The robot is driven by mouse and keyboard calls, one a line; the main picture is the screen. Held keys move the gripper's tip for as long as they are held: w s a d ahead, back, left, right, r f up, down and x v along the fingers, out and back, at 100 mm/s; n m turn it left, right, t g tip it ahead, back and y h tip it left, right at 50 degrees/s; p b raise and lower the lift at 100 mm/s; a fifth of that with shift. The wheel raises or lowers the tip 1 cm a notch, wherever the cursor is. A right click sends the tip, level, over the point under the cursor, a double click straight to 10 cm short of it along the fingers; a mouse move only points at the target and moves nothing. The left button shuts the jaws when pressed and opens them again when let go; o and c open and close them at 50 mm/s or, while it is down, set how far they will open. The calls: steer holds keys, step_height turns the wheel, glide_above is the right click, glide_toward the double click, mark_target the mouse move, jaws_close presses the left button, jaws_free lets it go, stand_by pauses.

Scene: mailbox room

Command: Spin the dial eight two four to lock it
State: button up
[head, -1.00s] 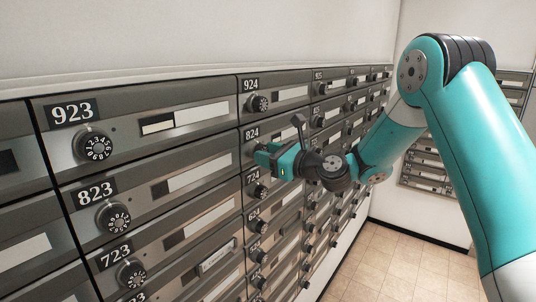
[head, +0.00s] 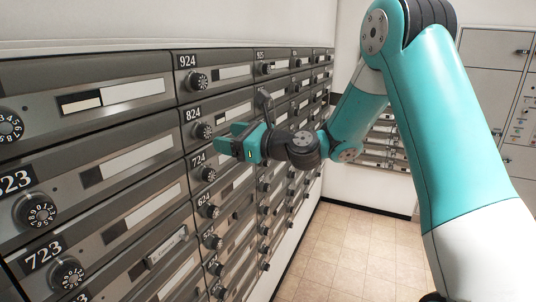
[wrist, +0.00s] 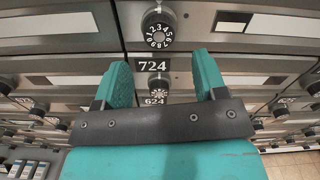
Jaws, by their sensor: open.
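The 824 plate (head: 193,114) shows in the head view, with its round black dial (head: 203,131) just right of and below it. My gripper (head: 224,139) is open and empty, just right of that dial and apart from it in the picture. In the wrist view, the open fingers (wrist: 160,63) point up the picture, with the 724 plate (wrist: 152,65) between them. The dial of 824 (wrist: 159,31), with white numbers, is above that plate, beyond the fingertips. I cannot tell the exact depth between fingers and dial.
Other dials and drawers crowd around: the 924 dial (head: 198,80) above and the 724 dial (head: 209,174) below. A card sits in a slot (head: 168,246) at lower left. The tiled floor (head: 335,245) is clear at right.

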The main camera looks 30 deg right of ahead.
steer(key=b+v, duration=0.4)
steer(key=v, duration=0.8)
steer(key=shift+a, duration=0.1)
steer(key=s+a+f+n+g+b, duration=0.3)
steer(key=s+a+f+n+g, duration=0.25)
steer(key=a+n, duration=0.3)
steer(key=s+a+f+n+g+b, duration=0.35)
steer(key=a+f+n, duration=0.3)
steer(key=n, duration=0.25)
steer(key=s+f+n+g+h+b, duration=0.2)
steer(key=s+f+n+h, duration=0.1)
steer(key=s+n, duration=0.4)
steer(key=s+f+n+g+h+b, duration=0.2)
steer(key=s+f+n, duration=0.3)
steer(key=s+n, duration=0.3)
steer(key=shift+s+f+n+g+h+b, duration=0.25)
steer(key=shift+f+n+g+h+b, duration=0.05)
steer(key=shift+n+g+h, duration=0.45)
